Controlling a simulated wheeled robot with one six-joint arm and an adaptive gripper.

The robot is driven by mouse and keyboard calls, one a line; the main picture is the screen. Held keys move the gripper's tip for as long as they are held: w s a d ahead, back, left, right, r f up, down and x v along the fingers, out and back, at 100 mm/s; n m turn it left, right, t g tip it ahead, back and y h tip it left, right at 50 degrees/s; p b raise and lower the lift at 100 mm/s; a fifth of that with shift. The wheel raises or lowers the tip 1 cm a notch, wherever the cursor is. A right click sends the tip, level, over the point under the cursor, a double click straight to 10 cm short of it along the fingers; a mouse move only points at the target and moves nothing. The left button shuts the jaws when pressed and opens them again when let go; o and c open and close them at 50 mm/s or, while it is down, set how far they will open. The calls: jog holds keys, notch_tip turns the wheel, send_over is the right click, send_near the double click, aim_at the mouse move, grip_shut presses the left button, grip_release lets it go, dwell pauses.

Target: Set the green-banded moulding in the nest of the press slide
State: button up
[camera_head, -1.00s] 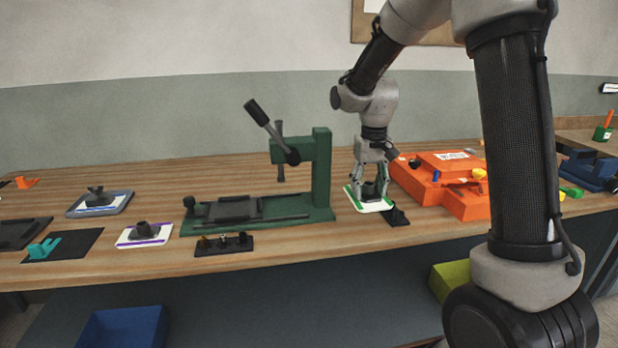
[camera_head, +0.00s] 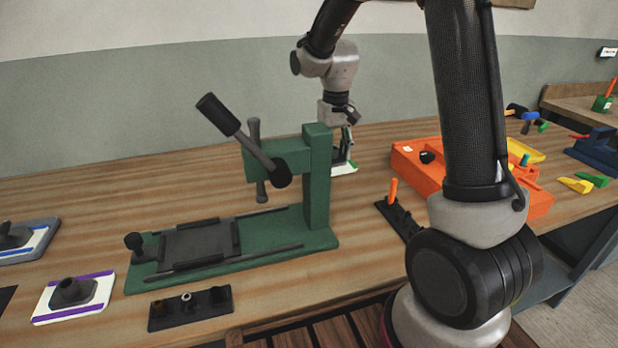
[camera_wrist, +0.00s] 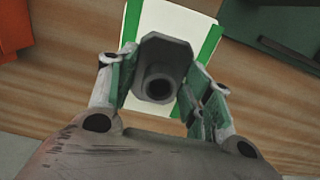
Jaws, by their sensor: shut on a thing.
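The green-banded moulding (camera_wrist: 176,22) is a white plate with green stripes and a dark grey raised boss. My gripper (camera_wrist: 160,92) is shut on that boss in the wrist view. In the head view the moulding (camera_head: 345,167) shows only in part, behind the green press post, with my gripper (camera_head: 346,148) above it. The green press (camera_head: 318,190) stands on the bench with its lever raised to the left. Its slide with the dark nest (camera_head: 198,243) lies to the left of the post, and the nest looks empty.
A purple-banded moulding (camera_head: 75,297) and a black block with small pegs (camera_head: 190,307) lie in front of the press. A blue-banded moulding (camera_head: 22,240) is at far left. An orange fixture (camera_head: 420,165) and a black rack (camera_head: 398,215) are to the right.

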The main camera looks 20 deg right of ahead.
notch_tip(320, 180, down, 8)
jog(key=shift+f, duration=0.15)
jog(key=shift+s+f, duration=0.1)
jog(key=o, duration=1.2)
